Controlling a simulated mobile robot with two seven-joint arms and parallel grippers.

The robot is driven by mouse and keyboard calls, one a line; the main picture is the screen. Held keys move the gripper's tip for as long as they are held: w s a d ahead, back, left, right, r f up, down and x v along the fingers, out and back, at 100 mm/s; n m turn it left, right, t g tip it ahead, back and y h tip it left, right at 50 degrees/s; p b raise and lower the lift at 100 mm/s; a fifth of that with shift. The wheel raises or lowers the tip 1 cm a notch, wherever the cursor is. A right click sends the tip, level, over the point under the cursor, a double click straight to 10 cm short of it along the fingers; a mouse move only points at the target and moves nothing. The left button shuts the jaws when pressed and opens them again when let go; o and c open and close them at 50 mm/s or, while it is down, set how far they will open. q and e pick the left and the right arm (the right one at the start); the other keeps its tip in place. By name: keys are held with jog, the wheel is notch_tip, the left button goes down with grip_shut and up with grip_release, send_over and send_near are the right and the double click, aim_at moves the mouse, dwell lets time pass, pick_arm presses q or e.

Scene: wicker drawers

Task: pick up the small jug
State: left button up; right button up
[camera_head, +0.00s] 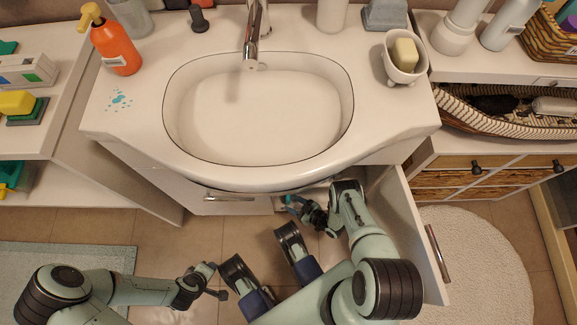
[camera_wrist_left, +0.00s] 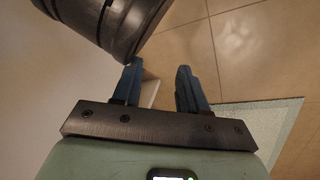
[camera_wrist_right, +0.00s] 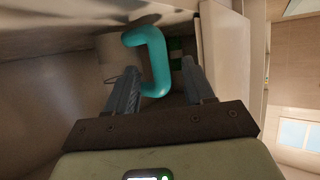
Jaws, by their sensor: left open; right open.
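A teal, curved handle (camera_wrist_right: 155,60) shows in the right wrist view, inside the open cabinet under the sink. I take it for the small jug's handle; the jug's body is not clear. My right gripper (camera_wrist_right: 160,85) is open. The handle's lower end shows between its fingertips; I cannot tell whether they touch. In the head view the right gripper (camera_head: 300,208) reaches under the basin's front edge, where only a bit of teal shows. My left gripper (camera_wrist_left: 158,85) is open and empty, low over the floor, away from the cabinet.
The open door or drawer front (camera_head: 412,225) stands right of my right arm. The sink basin (camera_head: 258,115) overhangs the cabinet. An orange soap bottle (camera_head: 116,48) and a bowl with soap (camera_head: 404,62) stand on the counter. A round rug (camera_head: 480,265) lies at right.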

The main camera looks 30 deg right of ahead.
jog(key=shift+b+x, duration=0.3)
jog(key=shift+x, duration=0.85)
grip_shut()
jog(key=shift+r, duration=0.2)
